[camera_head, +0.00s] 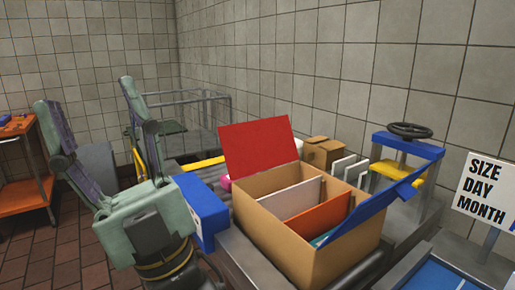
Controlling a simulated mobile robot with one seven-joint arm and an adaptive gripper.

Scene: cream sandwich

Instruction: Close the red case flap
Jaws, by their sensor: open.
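The case (290,245) is an open cardboard box, right of centre, with its front side toward me. Its red flap (257,147) stands raised and open along the far left edge. A blue flap (370,219) slants up and outward on the right side. Inside show a white panel (292,197) and an orange panel (320,217); the bottom is mostly hidden. My gripper (88,95) is at the left, its two fingers pointing up and spread wide apart. It is open and empty, and left of the red flap, apart from it.
A blue object (203,208) sits between my gripper and the case. Behind the case are a small brown box (324,152), white panels and a blue frame with a black wheel (410,130). An orange cart (20,190) stands far left. A sign (485,194) stands right.

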